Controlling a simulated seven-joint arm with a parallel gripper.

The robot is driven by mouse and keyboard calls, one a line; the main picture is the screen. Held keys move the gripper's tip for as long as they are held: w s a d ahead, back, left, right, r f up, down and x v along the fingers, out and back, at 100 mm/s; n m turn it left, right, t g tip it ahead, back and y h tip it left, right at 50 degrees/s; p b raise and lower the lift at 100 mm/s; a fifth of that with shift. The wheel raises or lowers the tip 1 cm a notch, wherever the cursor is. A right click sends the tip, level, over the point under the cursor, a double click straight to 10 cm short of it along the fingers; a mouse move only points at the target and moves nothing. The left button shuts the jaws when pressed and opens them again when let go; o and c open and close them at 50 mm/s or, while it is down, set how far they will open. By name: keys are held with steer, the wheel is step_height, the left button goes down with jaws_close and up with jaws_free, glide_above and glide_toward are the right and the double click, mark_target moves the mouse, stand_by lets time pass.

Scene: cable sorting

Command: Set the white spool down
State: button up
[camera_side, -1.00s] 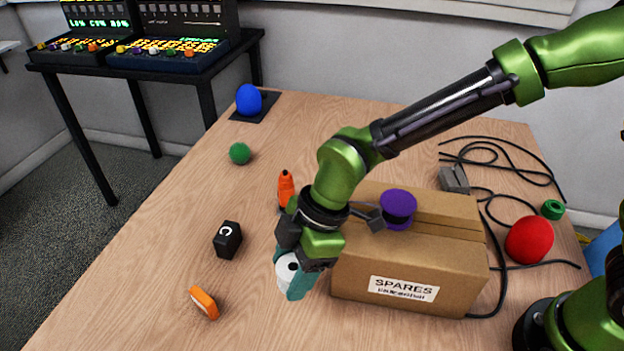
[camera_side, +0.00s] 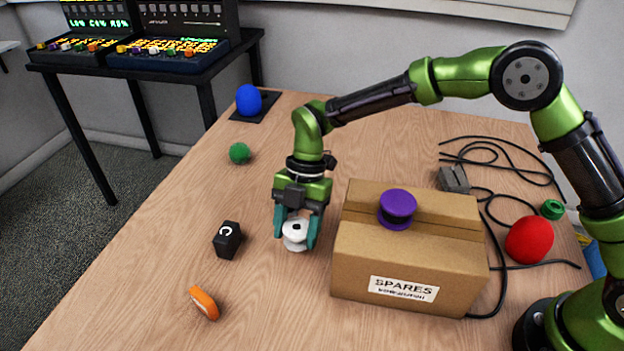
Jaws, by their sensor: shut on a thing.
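The white spool (camera_side: 295,233) is between the teal fingertips of my gripper (camera_side: 295,228). My gripper points down and is shut on the spool, to the left of the cardboard box. The spool is low, at or just above the wooden table (camera_side: 160,270); I cannot tell whether it touches the surface. The fingers cover the spool's left and right sides.
The SPARES box (camera_side: 410,262) with a purple spool (camera_side: 397,209) on top stands close on the right. A black block marked C (camera_side: 228,240) is to the left, an orange object (camera_side: 204,302) in front. A green ball (camera_side: 239,153) lies behind. Cables and a red ball (camera_side: 529,240) are far right.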

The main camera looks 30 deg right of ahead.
mark_target(298, 256)
steer(key=shift+f, duration=2.35)
steer(key=shift+f, duration=0.15)
steer(key=o, duration=1)
steer(key=shift+o, duration=0.2)
